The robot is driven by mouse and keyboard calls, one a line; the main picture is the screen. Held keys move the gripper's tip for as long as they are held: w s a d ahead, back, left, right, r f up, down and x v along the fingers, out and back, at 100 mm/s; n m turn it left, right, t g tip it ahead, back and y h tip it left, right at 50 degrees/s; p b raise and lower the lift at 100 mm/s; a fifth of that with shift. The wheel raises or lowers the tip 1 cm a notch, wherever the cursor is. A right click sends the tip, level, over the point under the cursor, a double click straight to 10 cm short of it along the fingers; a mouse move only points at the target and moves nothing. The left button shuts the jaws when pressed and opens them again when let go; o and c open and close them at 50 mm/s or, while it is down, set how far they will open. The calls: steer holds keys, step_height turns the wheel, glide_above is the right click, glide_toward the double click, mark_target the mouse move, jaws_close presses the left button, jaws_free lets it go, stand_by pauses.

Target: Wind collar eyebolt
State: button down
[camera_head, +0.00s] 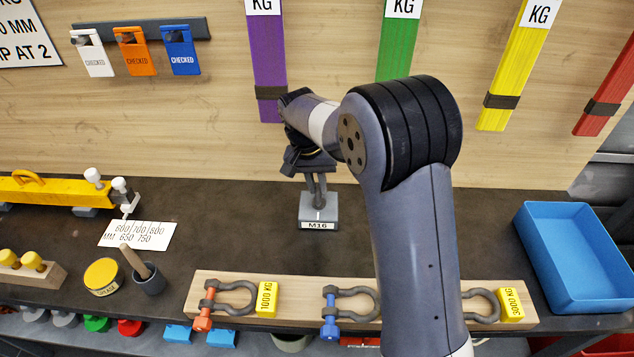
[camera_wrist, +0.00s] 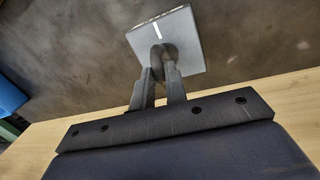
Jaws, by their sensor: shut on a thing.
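The collar eyebolt (camera_wrist: 160,58) is a dark grey piece standing at the grey M16 block (camera_head: 319,213), on the dark bench. In the wrist view the block (camera_wrist: 178,38) shows a white line on its top face. My gripper (camera_head: 316,188) is above the block, pointing down, with its fingers shut on the eyebolt. In the wrist view the gripper (camera_wrist: 162,72) has a finger on either side of the eyebolt's upper part. The eyebolt's thread is hidden, and I cannot tell how far its collar is from the block.
A wooden board (camera_head: 200,300) with several shackles lies along the front edge. A blue tray (camera_head: 575,235) is at right. A yellow beam (camera_head: 50,190), a number card (camera_head: 138,234), a yellow tin (camera_head: 103,277) and a grey pot (camera_head: 150,281) are at left. Coloured slings hang behind.

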steer(key=shift+w+r, duration=0.15)
steer(key=shift+r, duration=0.05)
steer(key=c, duration=1.4)
jaws_free()
steer(key=shift+f, duration=0.1)
steer(key=shift+c, duration=0.2)
step_height(320, 180, up, 11)
steer(key=a, duration=0.1)
steer(key=shift+a+f, duration=0.15)
steer(key=shift+a, duration=0.25)
